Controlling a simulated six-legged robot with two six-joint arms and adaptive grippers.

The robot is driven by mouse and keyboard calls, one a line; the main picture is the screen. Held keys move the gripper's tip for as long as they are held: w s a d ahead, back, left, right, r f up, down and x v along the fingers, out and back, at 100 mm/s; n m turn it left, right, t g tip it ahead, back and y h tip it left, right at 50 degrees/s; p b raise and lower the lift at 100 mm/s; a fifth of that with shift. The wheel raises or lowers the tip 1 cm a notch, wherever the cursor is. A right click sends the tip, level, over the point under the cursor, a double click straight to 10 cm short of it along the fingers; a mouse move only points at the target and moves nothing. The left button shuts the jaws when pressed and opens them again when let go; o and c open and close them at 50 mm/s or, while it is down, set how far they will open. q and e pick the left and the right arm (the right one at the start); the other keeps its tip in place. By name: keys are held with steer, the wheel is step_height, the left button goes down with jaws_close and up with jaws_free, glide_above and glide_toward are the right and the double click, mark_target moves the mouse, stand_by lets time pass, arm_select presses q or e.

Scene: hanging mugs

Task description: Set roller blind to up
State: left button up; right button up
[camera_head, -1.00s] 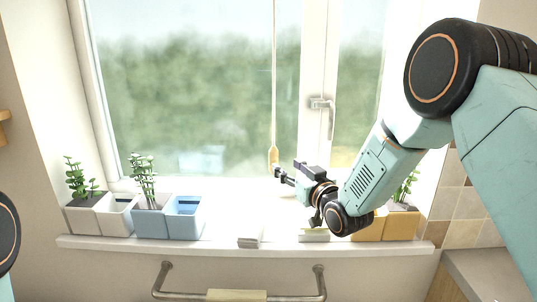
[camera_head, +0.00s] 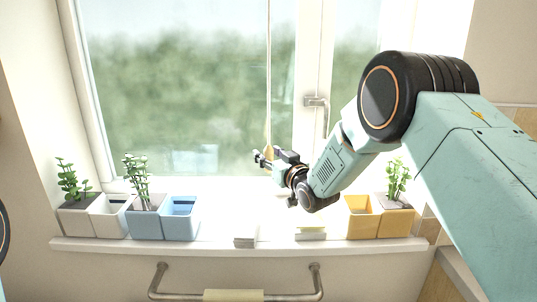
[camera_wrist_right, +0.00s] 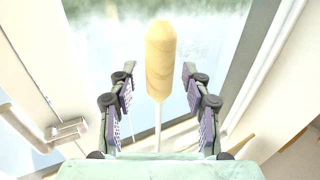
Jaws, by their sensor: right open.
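The roller blind's pull cord (camera_head: 268,70) hangs down in front of the window in the head view. A wooden pull handle sits near its lower end; its tip shows just above my right gripper (camera_head: 262,160). In the right wrist view the pale wooden handle (camera_wrist_right: 161,60) stands between the two fingers of my right gripper (camera_wrist_right: 160,95), a little beyond them, with white cord below it. The fingers are open and apart from the handle. The blind's fabric is not in view. My left gripper is not in view.
White planters (camera_head: 95,217), blue planters (camera_head: 163,219) and yellow planters (camera_head: 378,217) stand along the window sill (camera_head: 220,246). Small stacked blocks (camera_head: 246,237) lie between them. A window handle (camera_head: 317,103) is right of the cord. A towel rail (camera_head: 235,295) hangs below.

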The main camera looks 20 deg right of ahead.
steer(key=shift+w+d+f, duration=0.15)
steer(key=shift+w+f, duration=0.05)
steer(key=shift+w, duration=0.25)
steer(key=shift+s+a+r, duration=0.2)
steer(key=shift+s, duration=0.05)
steer(key=shift+s+a+r, duration=0.1)
steer(key=shift+s+r, duration=0.05)
steer(key=shift+s, duration=0.05)
steer(key=shift+c, duration=1.3)
steer(key=shift+w+d+f, duration=0.2)
steer(key=shift+w+f, duration=0.05)
steer(key=shift+w, duration=0.1)
steer(key=c, duration=0.4)
steer(key=shift+a, duration=0.1)
jaws_close()
